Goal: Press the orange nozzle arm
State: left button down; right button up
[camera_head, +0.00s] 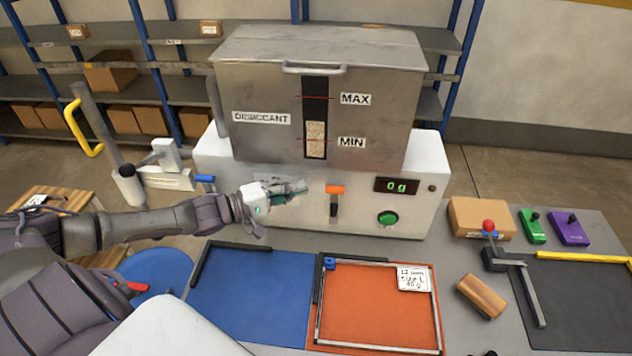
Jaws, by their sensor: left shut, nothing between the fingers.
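The orange nozzle arm (335,189) sticks out from the front of the white machine body, with a dark nozzle (334,207) hanging below it. My left gripper (300,190) is shut and empty. It is just left of the orange arm, at about the same height, with a small gap between them in the picture. Whether it is nearer to me than the arm is hard to tell. My right gripper is not clearly seen; only small dark parts show at the bottom edge.
A metal desiccant hopper (260,90) sits on top of the machine. A display (397,186) reads 0g above a green button (387,218). Below lie a blue mat (250,290), an orange mat (375,300) in a frame, a wooden block (481,296) and a cardboard box (481,217).

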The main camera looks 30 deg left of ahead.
aim_at(334, 211)
pick_arm(q)
jog(key=p+x, duration=0.1)
jog(key=x, duration=0.4)
pick_arm(e)
jog(key=shift+a+r, duration=0.45)
jog(key=shift+r, duration=0.15)
jog(key=shift+s+d, duration=0.1)
jog(key=shift+d, duration=0.1)
jog(key=shift+d+f, duration=0.15)
